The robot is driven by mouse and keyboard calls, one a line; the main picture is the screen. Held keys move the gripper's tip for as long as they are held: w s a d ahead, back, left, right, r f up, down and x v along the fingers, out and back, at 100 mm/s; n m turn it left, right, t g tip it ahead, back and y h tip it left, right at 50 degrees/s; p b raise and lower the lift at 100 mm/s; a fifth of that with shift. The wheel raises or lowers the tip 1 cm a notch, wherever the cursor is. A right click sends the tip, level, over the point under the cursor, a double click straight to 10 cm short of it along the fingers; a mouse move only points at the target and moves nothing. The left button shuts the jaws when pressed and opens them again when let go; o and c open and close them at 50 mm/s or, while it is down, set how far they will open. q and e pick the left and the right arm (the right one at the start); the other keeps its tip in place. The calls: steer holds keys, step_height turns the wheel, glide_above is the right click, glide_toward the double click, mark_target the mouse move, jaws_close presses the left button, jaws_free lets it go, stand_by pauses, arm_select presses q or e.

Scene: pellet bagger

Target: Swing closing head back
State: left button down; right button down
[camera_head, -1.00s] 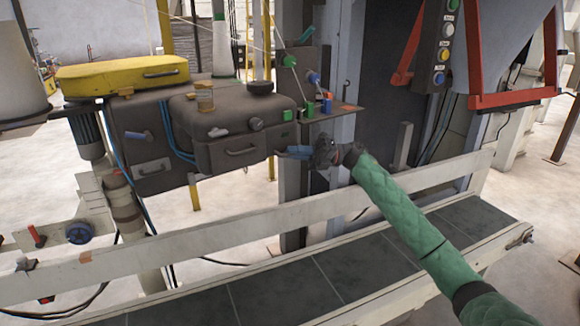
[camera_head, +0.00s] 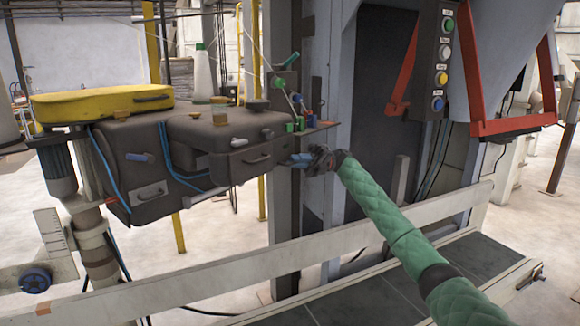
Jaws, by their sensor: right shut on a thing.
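The closing head is a dark grey housing (camera_head: 215,140) on a stand at the left, above and behind the conveyor. A yellow cover (camera_head: 105,103) lies on its left part. My right gripper (camera_head: 311,160) is at the housing's right end, shut on a blue handle (camera_head: 300,158) that sticks out there. The fingers hide part of the handle. My right arm, in a green sleeve, reaches in from the lower right. My left gripper is not in view.
A conveyor with a dark belt (camera_head: 480,255) and a pale side rail (camera_head: 240,265) runs across the front. A grey column stands behind the handle. A red frame (camera_head: 510,126) and a button panel (camera_head: 440,60) are at the upper right.

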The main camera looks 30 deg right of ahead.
steer(key=shift+w+d+r, duration=0.25)
steer(key=shift+d, duration=0.05)
steer(key=c, duration=1.6)
jaws_free()
steer(key=shift+w+f, duration=0.1)
steer(key=shift+o, duration=0.6)
steer(key=shift+w+f, duration=0.1)
steer(key=shift+f, duration=0.1)
